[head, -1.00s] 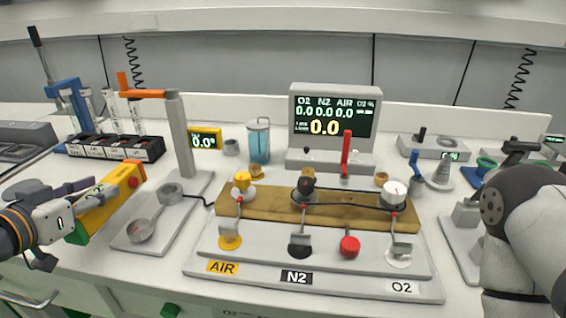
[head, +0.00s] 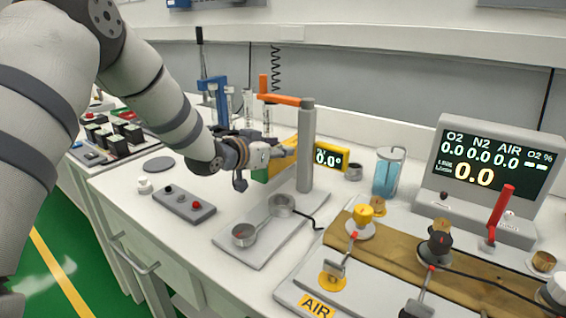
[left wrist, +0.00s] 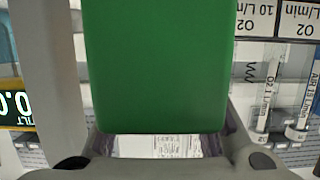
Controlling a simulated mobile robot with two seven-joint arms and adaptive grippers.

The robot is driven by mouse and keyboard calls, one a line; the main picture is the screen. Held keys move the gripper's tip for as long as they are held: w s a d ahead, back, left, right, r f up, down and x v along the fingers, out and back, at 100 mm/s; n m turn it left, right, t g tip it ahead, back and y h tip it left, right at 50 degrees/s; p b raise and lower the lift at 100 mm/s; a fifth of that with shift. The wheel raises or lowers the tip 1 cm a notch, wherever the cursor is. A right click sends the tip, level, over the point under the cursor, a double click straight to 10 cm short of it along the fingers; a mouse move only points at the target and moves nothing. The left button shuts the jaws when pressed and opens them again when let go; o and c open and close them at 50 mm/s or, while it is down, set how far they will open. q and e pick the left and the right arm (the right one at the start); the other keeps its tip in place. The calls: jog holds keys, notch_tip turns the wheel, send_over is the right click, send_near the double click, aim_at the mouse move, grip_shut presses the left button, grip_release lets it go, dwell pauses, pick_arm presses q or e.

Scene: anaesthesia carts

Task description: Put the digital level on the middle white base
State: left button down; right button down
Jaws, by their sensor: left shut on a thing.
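The digital level (head: 284,152), a yellow bar with a green side, is in my left gripper (head: 270,155). The gripper is shut on it, just left of the grey post, which hides part of the bar. In the left wrist view the green face of the level (left wrist: 155,70) fills the middle between the fingers. My right gripper is out of view.
A yellow 0.0° display (head: 330,157) is beside the post. A blue stand (head: 214,97) is behind, and a grey button box (head: 184,205) is in front.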

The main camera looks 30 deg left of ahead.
pick_arm(q)
jog(key=shift+w+f, duration=0.25)
jog(key=shift+f, duration=0.5)
jog(key=shift+w+f, duration=0.2)
jog(key=shift+f, duration=0.55)
jog(key=shift+f, duration=0.2)
jog(key=c, duration=1.1)
grip_release()
jog(key=shift+r, duration=0.15)
